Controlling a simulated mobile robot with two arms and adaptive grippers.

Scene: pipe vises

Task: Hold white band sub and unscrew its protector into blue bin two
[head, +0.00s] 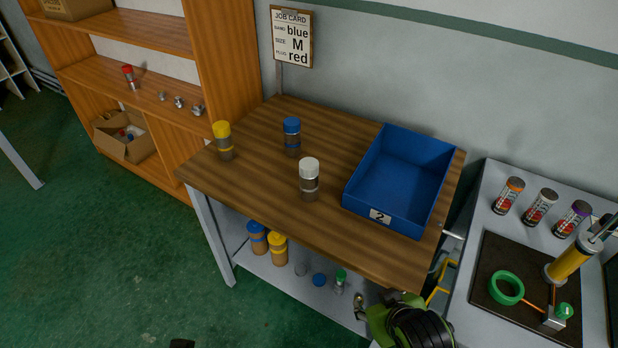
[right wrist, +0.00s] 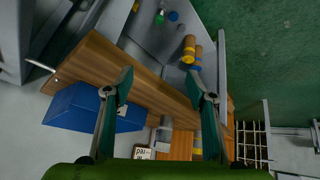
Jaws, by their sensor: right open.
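A grey sub with a white cap and a pale ring (head: 309,182) stands upright near the front middle of the wooden table. A pale cylinder (right wrist: 164,128), likely the same sub, shows between my fingers in the right wrist view. The blue bin marked 2 (head: 441,205) stands to its right; the bin also shows in the right wrist view (right wrist: 75,108). My right gripper (head: 398,296) is low at the table's front right, apart from the sub. Its fingers (right wrist: 159,88) are spread and empty. My left gripper is not recognisable in view.
A yellow-capped sub (head: 223,141) and a blue-capped sub (head: 291,137) stand left and behind. A job card (head: 292,38) hangs on the wall. More capped parts (head: 277,247) are on the shelf below. A grey bench (head: 480,205) at right holds cans and tools. The table's front left is clear.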

